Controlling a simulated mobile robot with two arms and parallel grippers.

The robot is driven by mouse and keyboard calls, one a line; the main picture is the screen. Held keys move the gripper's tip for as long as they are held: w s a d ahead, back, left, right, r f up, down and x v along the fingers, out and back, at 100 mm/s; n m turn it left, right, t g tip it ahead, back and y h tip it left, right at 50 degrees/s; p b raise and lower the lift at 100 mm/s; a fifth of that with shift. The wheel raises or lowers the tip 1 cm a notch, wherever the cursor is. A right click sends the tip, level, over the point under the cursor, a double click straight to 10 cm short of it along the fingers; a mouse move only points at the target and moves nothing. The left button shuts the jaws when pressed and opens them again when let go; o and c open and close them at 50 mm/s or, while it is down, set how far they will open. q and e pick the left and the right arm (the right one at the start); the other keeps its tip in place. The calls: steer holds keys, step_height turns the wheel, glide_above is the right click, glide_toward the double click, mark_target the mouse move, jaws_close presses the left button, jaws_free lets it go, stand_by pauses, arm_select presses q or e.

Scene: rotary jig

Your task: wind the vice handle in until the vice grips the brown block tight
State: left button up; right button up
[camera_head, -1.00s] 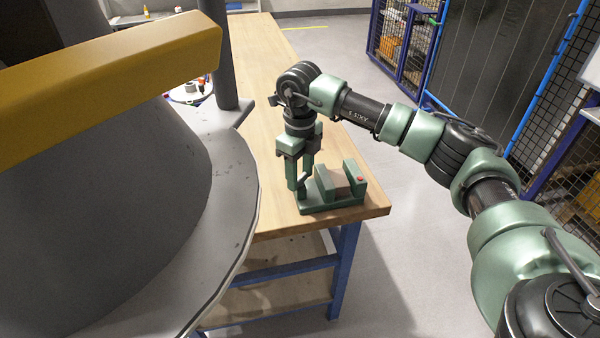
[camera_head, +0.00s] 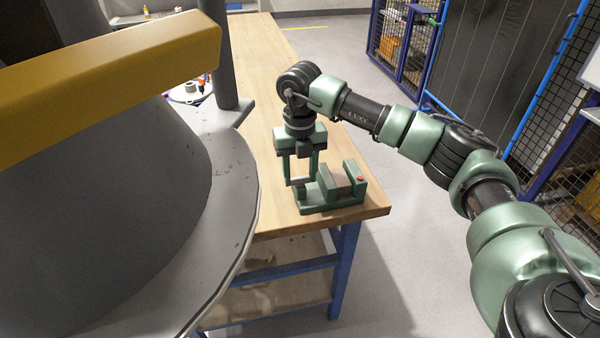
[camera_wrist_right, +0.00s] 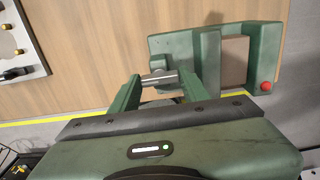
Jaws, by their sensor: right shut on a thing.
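The green vice (camera_head: 334,206) stands near the front right corner of the wooden bench. The brown block (camera_head: 340,177) sits between its jaws; in the right wrist view the block (camera_wrist_right: 235,60) fills most or all of the jaw gap, and I cannot tell whether both jaws touch it. My right gripper (camera_head: 301,181) points down at the left end of the vice. In the right wrist view its fingers (camera_wrist_right: 163,80) are shut on the grey vice handle (camera_wrist_right: 158,78), which lies across between them. My left gripper is not in view.
A red button (camera_head: 361,179) is on the vice's right jaw. The wooden bench (camera_head: 262,80) is bare behind the vice, and its edge is close on the right. A tray with small items (camera_head: 190,92) lies at the back left. Mesh fencing (camera_head: 412,45) stands beyond the bench.

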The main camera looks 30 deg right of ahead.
mark_target(300, 177)
steer(key=shift+r+m, duration=0.1)
steer(key=shift+m, duration=0.8)
steer(key=shift+w, duration=0.1)
steer(key=o, duration=1.4)
steer(key=shift+c, duration=0.2)
step_height(300, 177, up, 8)
steer(key=shift+f+b, duration=0.1)
steer(key=shift+b, duration=0.4)
